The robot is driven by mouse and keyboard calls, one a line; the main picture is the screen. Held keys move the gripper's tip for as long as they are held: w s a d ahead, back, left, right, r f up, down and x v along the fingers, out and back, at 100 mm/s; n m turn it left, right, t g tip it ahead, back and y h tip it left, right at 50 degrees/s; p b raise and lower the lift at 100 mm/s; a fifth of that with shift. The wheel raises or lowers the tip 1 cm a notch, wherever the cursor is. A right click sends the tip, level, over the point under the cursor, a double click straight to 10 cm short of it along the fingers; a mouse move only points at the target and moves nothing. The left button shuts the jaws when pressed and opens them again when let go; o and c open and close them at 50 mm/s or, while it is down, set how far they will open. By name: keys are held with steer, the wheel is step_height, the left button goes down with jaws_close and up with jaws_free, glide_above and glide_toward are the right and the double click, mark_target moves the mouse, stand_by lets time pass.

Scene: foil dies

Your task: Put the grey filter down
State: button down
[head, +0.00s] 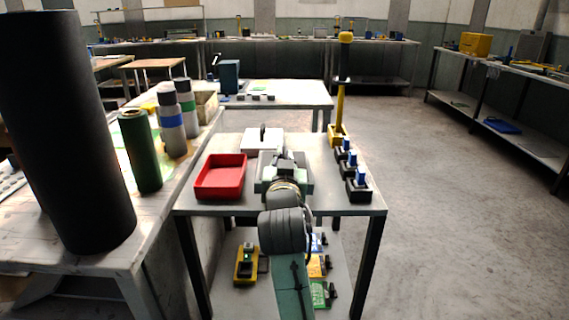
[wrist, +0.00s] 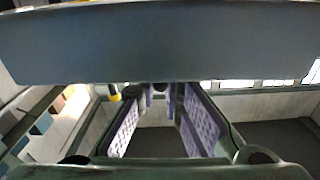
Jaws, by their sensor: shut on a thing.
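My gripper (head: 284,170) is above the near table, between the red tray and the row of black-and-blue parts. It is shut on a small grey thing (head: 287,156), which I take to be the grey filter. My gripper hides much of it in the head view. In the wrist view, the two fingers (wrist: 156,112) with purple ridged pads reach forward with a gap between them. A wide blue-grey slab crosses the top there and hides part of the scene; I cannot tell whether it is the filter. Contact with the table cannot be made out.
On the near table (head: 330,207) stand a red tray (head: 221,178), a white box with a black handle (head: 261,145), a tall yellow stand (head: 339,110) and several black-and-blue parts (head: 358,187). A large black cylinder (head: 62,130) stands on the left bench. Bare tabletop shows at the front right.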

steer(key=shift+w, duration=0.45)
steer(key=shift+w+f, duration=0.1)
steer(key=shift+w, duration=0.05)
steer(key=shift+f, duration=1.6)
steer(key=shift+f, duration=0.1)
steer(key=c, duration=1.7)
jaws_free()
